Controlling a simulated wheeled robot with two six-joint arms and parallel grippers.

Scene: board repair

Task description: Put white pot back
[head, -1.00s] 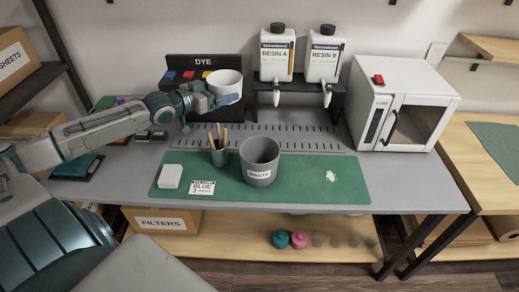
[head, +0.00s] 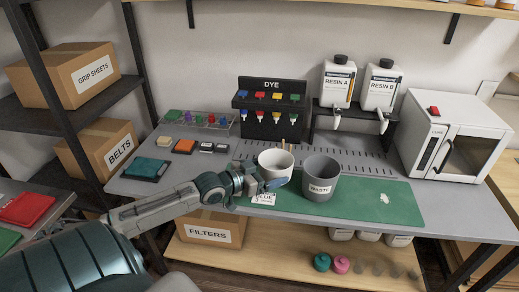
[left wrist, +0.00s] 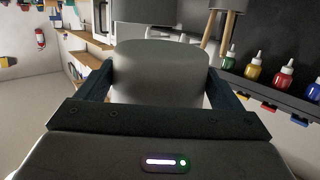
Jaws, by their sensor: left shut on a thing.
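The white pot (head: 276,163) is upright in my left gripper (head: 270,183), just left of the grey WASTE bin (head: 320,181). It is over the back left part of the green mat (head: 352,205); I cannot tell whether it touches anything below. In the left wrist view the pot (left wrist: 160,72) fills the space between the two dark fingers, which are shut on it. The pot hides most of the stick cup; only stick tips show above its rim. My right gripper is not in view.
The DYE rack (head: 271,84) with coloured bottles stands behind. Resin bottles (head: 338,85) and a white oven (head: 455,138) are at the right. A BLUE card (head: 263,199) lies below the gripper. The mat's right side is mostly clear. Teal and pink items (head: 322,262) sit on the lower shelf.

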